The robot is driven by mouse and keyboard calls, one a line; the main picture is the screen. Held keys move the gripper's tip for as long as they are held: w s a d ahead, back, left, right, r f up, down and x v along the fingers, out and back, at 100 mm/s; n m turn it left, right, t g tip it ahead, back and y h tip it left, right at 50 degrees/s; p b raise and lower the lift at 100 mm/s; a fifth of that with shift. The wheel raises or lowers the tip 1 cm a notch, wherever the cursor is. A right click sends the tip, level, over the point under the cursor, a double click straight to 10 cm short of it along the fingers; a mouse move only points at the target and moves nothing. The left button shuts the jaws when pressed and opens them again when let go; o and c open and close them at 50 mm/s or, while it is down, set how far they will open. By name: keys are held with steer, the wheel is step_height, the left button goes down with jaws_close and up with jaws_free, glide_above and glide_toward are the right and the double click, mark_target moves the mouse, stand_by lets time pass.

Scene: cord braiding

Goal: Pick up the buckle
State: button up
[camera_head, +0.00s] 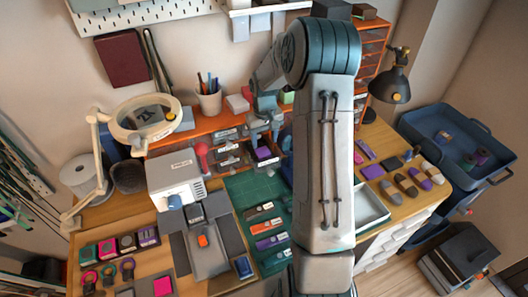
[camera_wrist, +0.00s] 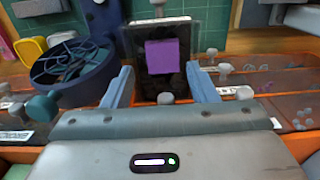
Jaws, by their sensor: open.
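My gripper (camera_wrist: 161,70) is open, with one blue-grey finger on each side of the lower wrist view. A small purple block (camera_wrist: 162,56) shows between and beyond the fingertips, against a dark upright panel with a pale frame. Nothing is held. In the head view my gripper (camera_head: 262,130) hangs over the orange organizer behind the green mat, just above a purple piece (camera_head: 263,153). I cannot tell for certain which piece is the buckle. My arm hides part of the bench.
A dark blue round holder (camera_wrist: 72,70) stands left of the fingers. Compartments with small metal parts (camera_wrist: 270,85) lie to the right. The green mat (camera_head: 243,186), a white machine (camera_head: 175,178) and a ring lamp (camera_head: 146,122) are around the organizer.

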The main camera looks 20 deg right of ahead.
mark_target(263, 153)
steer(key=shift+a+f+p, duration=0.15)
steer(key=shift+f+p, duration=0.8)
steer(key=shift+f, duration=1.85)
steer(key=shift+c, duration=0.3)
steer(key=c, duration=0.7)
